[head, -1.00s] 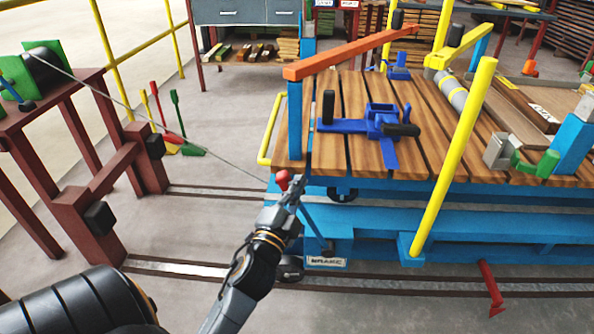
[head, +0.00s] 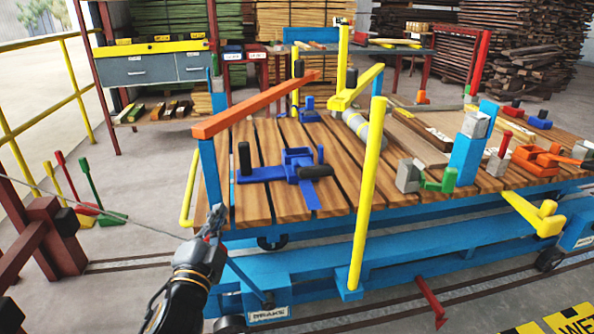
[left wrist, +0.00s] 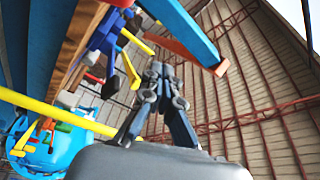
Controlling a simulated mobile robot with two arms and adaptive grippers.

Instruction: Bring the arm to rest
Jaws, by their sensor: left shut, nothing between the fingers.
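My left gripper (head: 213,222) is at the near left corner of the blue trolley (head: 330,255), in front of the foot of its blue corner post. Its fingers are together and hold nothing visible. In the left wrist view the gripper (left wrist: 158,72) has its fingertips together, with the roof behind it. A thin blue lever (head: 246,281) slants down from near the gripper to the BRAKE plate (head: 269,314). The lever's upper end is hidden behind the gripper and wrist. My right gripper is not in view.
An orange bar (head: 255,104) and a yellow post (head: 368,190) rise from the trolley close to my arm. A blue clamp (head: 300,165) sits on its wooden deck. A cable runs in from the left towards the gripper.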

